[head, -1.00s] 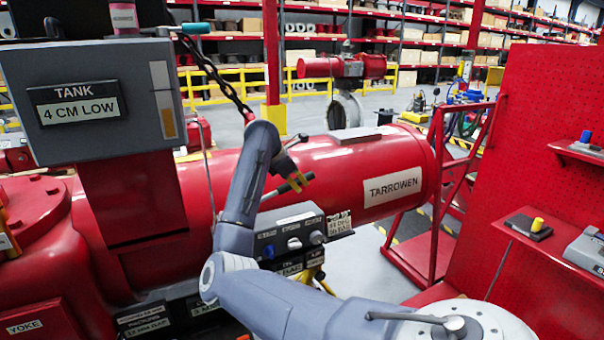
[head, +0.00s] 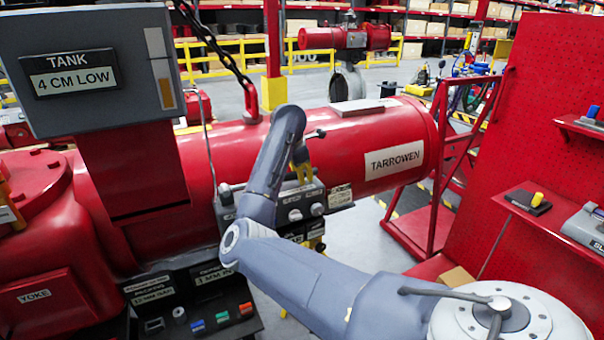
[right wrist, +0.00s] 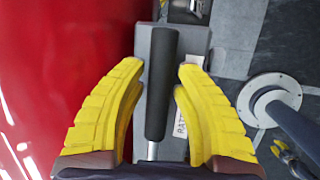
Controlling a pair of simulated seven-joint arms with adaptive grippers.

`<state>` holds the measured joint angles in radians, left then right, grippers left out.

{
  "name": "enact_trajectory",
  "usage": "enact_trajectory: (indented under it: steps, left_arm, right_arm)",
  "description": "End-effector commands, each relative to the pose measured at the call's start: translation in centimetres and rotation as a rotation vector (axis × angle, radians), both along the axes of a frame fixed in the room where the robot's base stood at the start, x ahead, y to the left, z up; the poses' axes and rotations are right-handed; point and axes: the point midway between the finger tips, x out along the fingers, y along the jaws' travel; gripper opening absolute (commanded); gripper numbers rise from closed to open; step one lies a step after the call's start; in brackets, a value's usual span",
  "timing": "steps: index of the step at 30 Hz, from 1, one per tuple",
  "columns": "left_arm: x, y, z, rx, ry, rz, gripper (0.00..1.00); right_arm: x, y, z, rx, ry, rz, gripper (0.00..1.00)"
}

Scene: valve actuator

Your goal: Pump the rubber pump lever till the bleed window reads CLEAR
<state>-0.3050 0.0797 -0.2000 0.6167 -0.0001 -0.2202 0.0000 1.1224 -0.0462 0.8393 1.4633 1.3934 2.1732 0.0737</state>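The black rubber pump lever (right wrist: 161,85) is a straight, round grip in the middle of the right wrist view, over a grey box (right wrist: 186,140). My right gripper (right wrist: 160,70) is open, with a yellow finger on each side of the lever and a visible gap on both sides. In the head view its yellow fingers (head: 304,172) show partly behind my arm, at the grey pump box (head: 312,212) beside the red cylinder (head: 345,150). I cannot make out the lever clearly there. I cannot find a readable bleed window. My left gripper is not in view.
A grey panel (head: 140,105) carries a sign (head: 75,80) reading TANK 4 CM LOW. A hanging chain (head: 215,45) stands left of my arm. A red pegboard (head: 560,90) with shelves is at the right. Coloured buttons (head: 197,325) sit low at front left.

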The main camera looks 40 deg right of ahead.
Motion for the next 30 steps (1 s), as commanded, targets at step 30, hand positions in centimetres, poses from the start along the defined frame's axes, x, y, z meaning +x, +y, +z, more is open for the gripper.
enact_trajectory:
  steps: [30]
  left_arm:
    - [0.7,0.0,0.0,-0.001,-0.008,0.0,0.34]
  right_arm:
    - [-1.2,3.2,8.2,0.002,-0.004,0.001,0.46]
